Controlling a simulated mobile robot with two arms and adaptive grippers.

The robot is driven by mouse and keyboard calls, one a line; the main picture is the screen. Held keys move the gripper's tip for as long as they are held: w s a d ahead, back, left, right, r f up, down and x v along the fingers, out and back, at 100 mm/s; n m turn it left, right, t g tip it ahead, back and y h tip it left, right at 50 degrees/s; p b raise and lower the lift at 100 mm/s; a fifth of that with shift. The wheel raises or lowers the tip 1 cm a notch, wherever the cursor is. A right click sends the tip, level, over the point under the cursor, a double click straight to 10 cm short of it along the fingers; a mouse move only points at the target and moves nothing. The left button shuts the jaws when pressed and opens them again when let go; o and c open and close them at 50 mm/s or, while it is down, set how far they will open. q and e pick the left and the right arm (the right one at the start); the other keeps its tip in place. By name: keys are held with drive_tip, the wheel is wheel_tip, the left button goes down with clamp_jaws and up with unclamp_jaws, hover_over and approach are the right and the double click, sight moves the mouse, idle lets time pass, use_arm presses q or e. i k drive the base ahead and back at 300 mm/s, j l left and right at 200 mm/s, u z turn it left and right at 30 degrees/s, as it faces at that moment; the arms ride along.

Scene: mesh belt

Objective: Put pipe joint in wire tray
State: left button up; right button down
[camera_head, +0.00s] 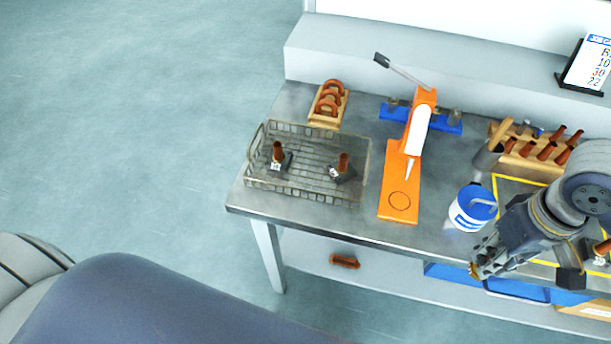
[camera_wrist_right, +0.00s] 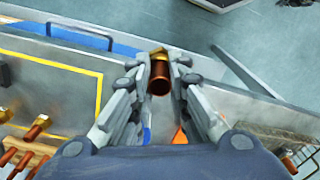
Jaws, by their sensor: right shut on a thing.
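The wire tray (camera_head: 302,194) is a grey mesh basket on the left end of the workbench. Two copper-coloured pipe joints, one on the left (camera_head: 278,152) and one on the right (camera_head: 343,162), stand in it on dark bases. My right gripper (camera_head: 476,270) is over the bench's front edge, to the right of the tray and apart from it. In the right wrist view its fingers are shut on a copper pipe joint with a brass-coloured end (camera_wrist_right: 159,77). That held joint is hardly visible in the head view. My left gripper is not in view.
An orange press (camera_head: 400,190) stands between the tray and my right gripper. A white and blue tub (camera_head: 472,208) is just behind the gripper. A wooden rack (camera_head: 540,150) of copper parts is at the back right; a small wooden holder (camera_head: 327,105) is behind the tray.

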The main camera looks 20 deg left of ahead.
sight(311, 164)
drive_tip(key=k+u, duration=0.1)
drive_tip(key=u, duration=0.65)
drive_tip(key=j+u, duration=0.2)
drive_tip(key=i+j+u, duration=0.25)
drive_tip(key=j, duration=0.15)
drive_tip(key=k, duration=0.1)
